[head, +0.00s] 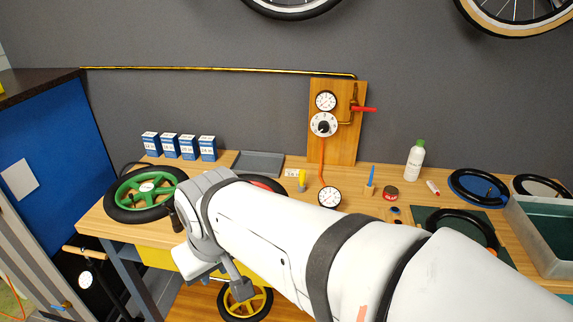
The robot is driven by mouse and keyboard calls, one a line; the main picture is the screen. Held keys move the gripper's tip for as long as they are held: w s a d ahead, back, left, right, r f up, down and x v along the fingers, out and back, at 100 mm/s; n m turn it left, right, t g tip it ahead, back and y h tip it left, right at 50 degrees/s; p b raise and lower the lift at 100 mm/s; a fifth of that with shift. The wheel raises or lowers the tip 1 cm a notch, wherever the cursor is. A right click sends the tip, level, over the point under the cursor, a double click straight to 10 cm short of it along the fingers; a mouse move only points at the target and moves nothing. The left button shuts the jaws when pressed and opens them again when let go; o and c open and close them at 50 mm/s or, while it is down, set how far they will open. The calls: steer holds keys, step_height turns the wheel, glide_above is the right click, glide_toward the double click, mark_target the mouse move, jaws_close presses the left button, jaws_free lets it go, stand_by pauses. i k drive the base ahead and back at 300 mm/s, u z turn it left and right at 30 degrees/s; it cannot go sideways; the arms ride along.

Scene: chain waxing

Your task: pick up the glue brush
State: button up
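I cannot tell for sure which small tool is the glue brush. A slim blue upright tool (371,176) stands on the workbench, right of centre, and looks most like a brush handle. A short yellow upright tool (302,181) stands further left, behind my arm. A small dark red tin (391,193) sits to the right of the blue tool. My white arm crosses the picture from lower right to centre left. My gripper (239,287) seems to be the grey part low at the arm's far end, below the bench top and apart from these tools. Its fingers are not clear.
A grey bin (540,235) stands at right.

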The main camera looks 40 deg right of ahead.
mark_target(370, 181)
steer(key=u, duration=0.4)
steer(key=k, duration=0.9)
steer(key=z, duration=1.95)
steer(key=i, duration=0.95)
steer(key=z, duration=0.05)
